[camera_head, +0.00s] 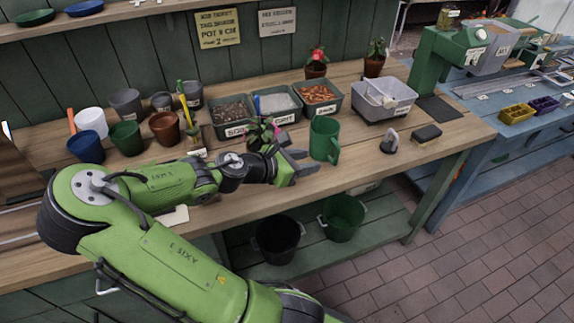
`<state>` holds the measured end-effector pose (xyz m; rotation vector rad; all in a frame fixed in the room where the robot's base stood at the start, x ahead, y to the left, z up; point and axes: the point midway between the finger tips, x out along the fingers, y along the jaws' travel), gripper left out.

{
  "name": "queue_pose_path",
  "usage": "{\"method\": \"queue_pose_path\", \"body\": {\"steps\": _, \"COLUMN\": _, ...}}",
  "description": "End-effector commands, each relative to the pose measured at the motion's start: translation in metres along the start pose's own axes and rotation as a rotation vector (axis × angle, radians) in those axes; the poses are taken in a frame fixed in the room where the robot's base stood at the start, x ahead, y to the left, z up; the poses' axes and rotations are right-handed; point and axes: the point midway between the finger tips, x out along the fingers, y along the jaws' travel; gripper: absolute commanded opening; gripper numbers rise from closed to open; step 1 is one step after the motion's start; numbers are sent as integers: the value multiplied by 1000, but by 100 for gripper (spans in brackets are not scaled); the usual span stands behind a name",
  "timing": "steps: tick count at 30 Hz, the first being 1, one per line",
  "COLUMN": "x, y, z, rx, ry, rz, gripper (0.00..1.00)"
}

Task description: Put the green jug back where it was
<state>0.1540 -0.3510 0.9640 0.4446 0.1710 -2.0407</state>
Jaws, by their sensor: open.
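The green jug (324,140) stands upright on the wooden bench near its front edge, its handle toward the right. My gripper (308,162) is open just left of the jug, low over the bench, with its fingers pointing right toward the jug's lower body. A small gap seems to lie between the fingertips and the jug, but I cannot tell for certain whether they touch. Nothing shows between the fingers.
Labelled trays, one with orange chips (318,97), stand behind the jug. A leafy plant (262,133) is close behind my wrist. A grey caddy (384,99), a small metal-handled tool (389,142) and a dark block (426,134) lie to the right. Pots crowd the left.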

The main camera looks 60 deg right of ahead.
Motion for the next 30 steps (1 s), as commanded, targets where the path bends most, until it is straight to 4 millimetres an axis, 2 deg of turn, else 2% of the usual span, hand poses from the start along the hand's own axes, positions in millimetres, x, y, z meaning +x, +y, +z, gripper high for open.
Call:
{"method": "queue_pose_path", "body": {"steps": 5, "x": 0, "y": 0, "z": -1, "rx": 2, "ry": 2, "rz": -1, "gripper": 43}}
{"method": "queue_pose_path", "body": {"steps": 7, "x": -1, "y": -2, "z": -9, "rx": 33, "ry": 43, "rz": -5, "gripper": 43}}
{"method": "queue_pose_path", "body": {"steps": 8, "x": -2, "y": -3, "z": -17, "rx": 64, "ry": 81, "rz": -10, "gripper": 43}}
{"method": "queue_pose_path", "body": {"steps": 11, "x": -18, "y": -8, "z": -56, "rx": 234, "ry": 294, "rz": -47, "gripper": 43}}
{"method": "queue_pose_path", "body": {"steps": 12, "x": -31, "y": -9, "z": -72, "rx": 312, "ry": 391, "rz": -70, "gripper": 43}}
{"method": "queue_pose_path", "body": {"steps": 15, "x": -69, "y": -11, "z": -102, "rx": 471, "ry": 604, "rz": -133, "gripper": 43}}
{"method": "queue_pose_path", "body": {"steps": 17, "x": -97, "y": -12, "z": -113, "rx": 557, "ry": 729, "rz": -176, "gripper": 43}}
{"method": "queue_pose_path", "body": {"steps": 20, "x": -154, "y": -18, "z": -119, "rx": 695, "ry": 942, "rz": -256, "gripper": 43}}
{"method": "queue_pose_path", "body": {"steps": 21, "x": -182, "y": -23, "z": -116, "rx": 747, "ry": 1033, "rz": -290, "gripper": 43}}
{"method": "queue_pose_path", "body": {"steps": 23, "x": -221, "y": -35, "z": -106, "rx": 816, "ry": 1155, "rz": -342, "gripper": 43}}
{"method": "queue_pose_path", "body": {"steps": 25, "x": -262, "y": -55, "z": -88, "rx": 884, "ry": 1274, "rz": -390, "gripper": 43}}
{"method": "queue_pose_path", "body": {"steps": 27, "x": -292, "y": -81, "z": -69, "rx": 942, "ry": 1362, "rz": -422, "gripper": 43}}
{"method": "queue_pose_path", "body": {"steps": 30, "x": -317, "y": -116, "z": -50, "rx": 1015, "ry": 1433, "rz": -443, "gripper": 43}}
